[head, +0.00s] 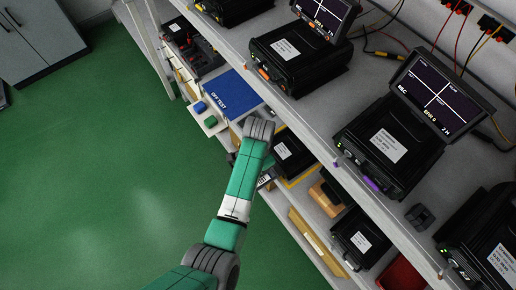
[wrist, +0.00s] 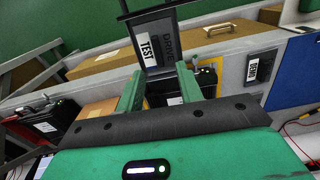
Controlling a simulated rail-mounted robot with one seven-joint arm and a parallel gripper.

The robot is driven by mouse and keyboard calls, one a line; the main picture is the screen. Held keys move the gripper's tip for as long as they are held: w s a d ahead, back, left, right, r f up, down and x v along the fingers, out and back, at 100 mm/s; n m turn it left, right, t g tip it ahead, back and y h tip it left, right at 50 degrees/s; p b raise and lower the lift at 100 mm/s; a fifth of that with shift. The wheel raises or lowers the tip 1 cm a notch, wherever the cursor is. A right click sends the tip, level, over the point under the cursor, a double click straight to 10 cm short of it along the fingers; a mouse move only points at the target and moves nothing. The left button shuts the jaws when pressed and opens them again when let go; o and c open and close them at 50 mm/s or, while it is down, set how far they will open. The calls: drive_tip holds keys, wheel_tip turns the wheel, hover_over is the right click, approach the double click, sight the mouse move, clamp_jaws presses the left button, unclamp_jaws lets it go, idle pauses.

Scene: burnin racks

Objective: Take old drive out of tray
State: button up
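A dark drive (wrist: 170,43) with grey lettering and a black piece with a white TEST label (wrist: 147,49) show just beyond my fingertips in the wrist view. A black bar like a tray front (wrist: 150,9) crosses their far end, toward the green floor. The TEST piece also shows in the head view (head: 264,180), at the lower shelf's front edge, partly behind my arm. My gripper (wrist: 160,72) has its two green fingers well apart, one at each side of the drive's near end. I see no clear contact. In the head view my wrist hides the fingers.
A black unit with a yellow outline (head: 289,153) stands on the lower shelf close to my gripper. A blue OFF TEST mat (head: 232,95) lies farther along. The upper shelf with black test units and screens (head: 439,93) overhangs at right. Open green floor (head: 110,180) lies left.

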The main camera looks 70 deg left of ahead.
wheel_tip(320, 180, down, 8)
drive_tip(key=b, duration=0.2)
drive_tip(key=shift+w+d+r+b, duration=0.1)
drive_tip(key=shift+d+b, duration=0.05)
drive_tip(key=shift+b, duration=0.25)
clamp_jaws()
